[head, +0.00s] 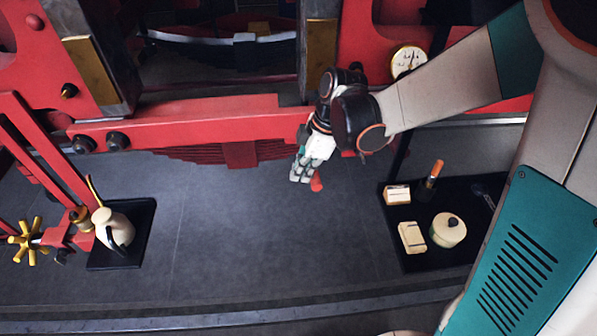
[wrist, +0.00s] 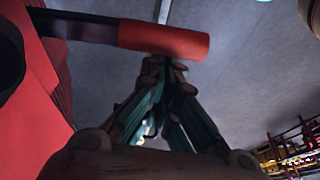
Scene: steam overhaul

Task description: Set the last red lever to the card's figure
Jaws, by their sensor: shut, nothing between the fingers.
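The red lever handle (wrist: 165,39) sits on the end of a dark shaft (wrist: 75,26) in the wrist view. In the head view only a small red end of the handle (head: 317,182) shows, just below and right of my gripper (head: 302,168). In the wrist view my gripper (wrist: 165,66) is shut and empty. Its fingertips are close to the handle's lower edge in the picture; I cannot tell whether they touch it. A cream block or card (head: 411,237) lies on the dark mat at right; no figure is readable on it.
A dark mat (head: 418,262) at right holds a round cream pot (head: 447,230), an orange-handled tool (head: 435,172) and a small box (head: 397,195). A cream jug (head: 113,229) stands on a dark tray at left. A red beam (head: 200,127) crosses behind. The grey floor between is clear.

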